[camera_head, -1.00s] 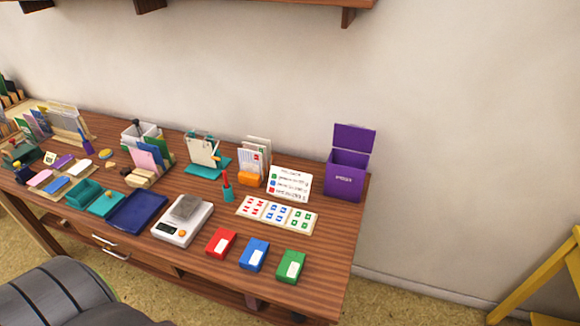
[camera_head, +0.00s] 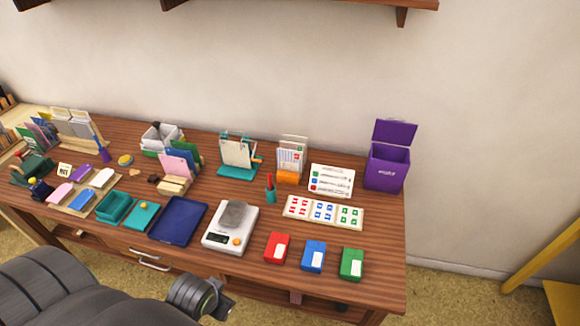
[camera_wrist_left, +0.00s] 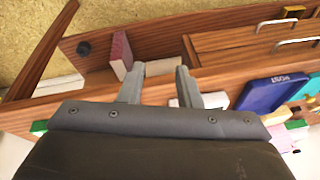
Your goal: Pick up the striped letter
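I cannot single out a striped letter for certain. My left gripper (camera_head: 225,308) is low at the desk's front edge, far from these letters. In the left wrist view, its two fingers (camera_wrist_left: 158,88) are apart with nothing held between them. My right gripper is in neither view.
A white scale (camera_head: 218,240), a blue tray (camera_head: 198,205) and red, blue and green boxes (camera_head: 312,257) line the desk front. A pen cup (camera_head: 270,194) and printed card (camera_head: 331,180) stand near the orange holder. A purple bin (camera_head: 387,170) is at right.

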